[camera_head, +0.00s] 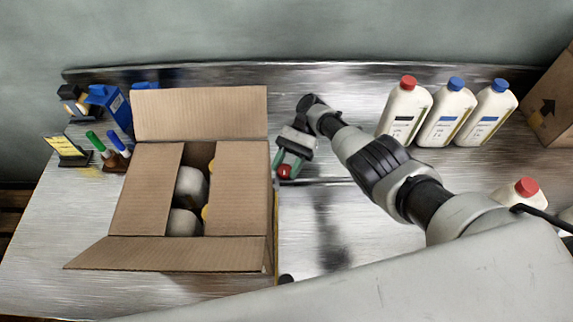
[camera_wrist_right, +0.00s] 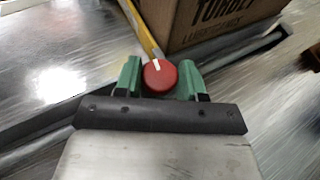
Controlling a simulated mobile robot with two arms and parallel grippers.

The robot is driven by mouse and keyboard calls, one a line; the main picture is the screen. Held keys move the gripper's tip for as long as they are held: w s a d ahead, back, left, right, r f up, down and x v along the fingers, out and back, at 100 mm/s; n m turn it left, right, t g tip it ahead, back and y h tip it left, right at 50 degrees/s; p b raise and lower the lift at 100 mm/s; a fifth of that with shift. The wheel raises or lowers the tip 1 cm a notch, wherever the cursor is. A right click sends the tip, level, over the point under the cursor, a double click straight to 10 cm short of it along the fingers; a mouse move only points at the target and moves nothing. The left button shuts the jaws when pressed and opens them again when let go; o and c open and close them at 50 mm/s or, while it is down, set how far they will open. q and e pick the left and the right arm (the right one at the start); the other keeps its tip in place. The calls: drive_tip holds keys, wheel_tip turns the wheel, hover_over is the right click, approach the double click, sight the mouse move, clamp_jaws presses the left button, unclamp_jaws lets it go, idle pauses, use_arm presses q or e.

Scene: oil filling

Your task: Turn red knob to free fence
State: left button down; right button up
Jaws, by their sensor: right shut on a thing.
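The red knob (camera_head: 284,171) sits at the right side of the open cardboard box in the head view. In the right wrist view the red knob (camera_wrist_right: 160,75) is round, with a white line on its top. My right gripper (camera_head: 289,163) has its green fingers on both sides of the knob and is shut on it. The same gripper (camera_wrist_right: 159,77) shows in the right wrist view. A yellow bar (camera_wrist_right: 143,36), which looks like the fence, runs from the knob along the box side. Most of the fence is hidden in the head view. My left gripper is not in view.
The cardboard box (camera_head: 240,185) holds several bottles and has flaps spread out. Bottles with red and blue caps (camera_head: 446,115) stand at the back right. Markers (camera_head: 106,147) and small blue items stand at the left. The metal table (camera_head: 330,245) is clear in front of my right arm.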

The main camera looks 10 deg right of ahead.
sight(287, 167)
drive_tip(key=o, duration=0.9)
drive_tip(key=shift+r+p, duration=0.5)
drive_tip(key=shift+r, duration=0.05)
wheel_tip(287, 167, up, 4)
drive_tip(key=p, duration=0.4)
drive_tip(key=shift+r, duration=0.15)
drive_tip(key=shift+s+d+r+p, duration=0.95)
drive_tip(key=shift+s+d+p, duration=0.35)
drive_tip(key=shift+d+p, duration=0.15)
drive_tip(key=shift+s+d+r+p, duration=0.95)
drive_tip(key=shift+s+d+p, duration=0.35)
drive_tip(key=shift+d+p, duration=0.15)
drive_tip(key=shift+s+d+r+p, duration=0.95)
drive_tip(key=shift+s+d+p, duration=0.35)
drive_tip(key=shift+d+p, duration=0.15)
drive_tip(key=shift+c, duration=0.2)
